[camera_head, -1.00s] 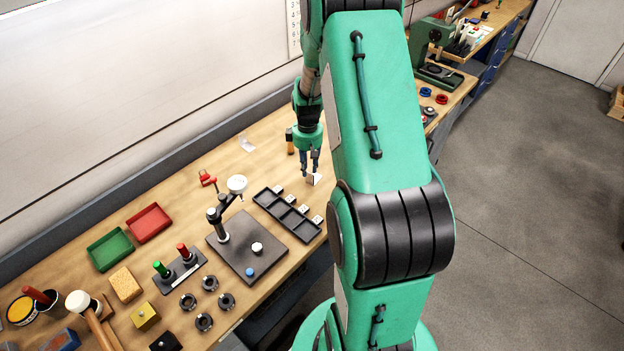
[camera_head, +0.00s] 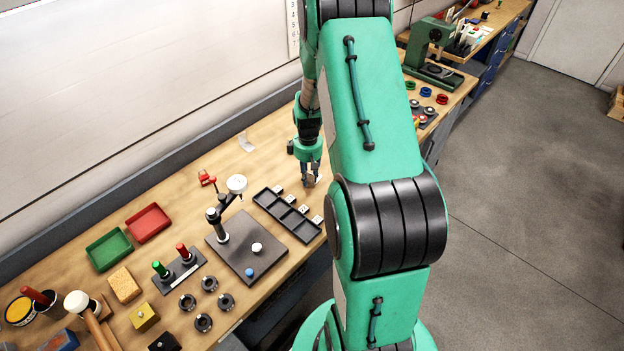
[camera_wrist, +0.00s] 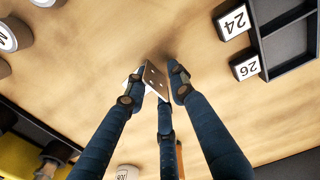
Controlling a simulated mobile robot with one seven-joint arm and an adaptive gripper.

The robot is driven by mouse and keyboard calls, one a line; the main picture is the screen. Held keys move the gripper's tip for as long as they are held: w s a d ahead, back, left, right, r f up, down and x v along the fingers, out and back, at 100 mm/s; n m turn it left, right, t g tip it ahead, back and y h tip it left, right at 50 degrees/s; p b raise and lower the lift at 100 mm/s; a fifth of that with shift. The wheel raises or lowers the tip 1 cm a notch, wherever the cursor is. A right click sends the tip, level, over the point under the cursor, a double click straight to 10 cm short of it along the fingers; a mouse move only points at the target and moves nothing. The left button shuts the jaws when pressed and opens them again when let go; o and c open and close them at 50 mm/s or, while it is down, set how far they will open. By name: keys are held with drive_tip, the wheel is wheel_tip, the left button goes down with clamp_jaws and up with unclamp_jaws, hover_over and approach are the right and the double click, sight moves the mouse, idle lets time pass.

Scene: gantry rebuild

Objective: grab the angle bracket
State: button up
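The angle bracket (camera_wrist: 153,80) is a small pale metal piece with dark holes. In the wrist view it is between the fingertips of my gripper (camera_wrist: 156,88), with the left finger overlapping its edge and a narrow gap showing toward the right finger. In the head view my gripper (camera_head: 310,176) points down at the bench, with the bracket (camera_head: 319,180) showing as a pale patch at its fingertips. The fingers are spread around the bracket and partly hide it. I cannot tell whether the left finger touches it.
A dark compartment tray (camera_head: 268,208) with numbered tags stands just in front; its tags (camera_wrist: 246,66) show at right in the wrist view. A dark-based stand (camera_head: 230,262) is nearer. A pale clear piece (camera_head: 246,142) lies behind, left. Bare bench surrounds the bracket.

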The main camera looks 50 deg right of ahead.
clamp_jaws()
drive_tip(key=shift+r, duration=0.1)
drive_tip(key=shift+r, duration=0.4)
wheel_tip(320, 180, up, 3)
drive_tip(key=shift+f, duration=0.1)
drive_tip(key=s+a, duration=0.3)
drive_tip(key=s, duration=0.1)
drive_tip(key=s+a, duration=0.3)
drive_tip(key=s, duration=0.1)
drive_tip(key=s+a+r+p, duration=0.1)
drive_tip(key=s+a, duration=0.2)
drive_tip(key=s, duration=0.2)
drive_tip(key=shift+a+r, duration=0.1)
drive_tip(key=shift+a, duration=0.05)
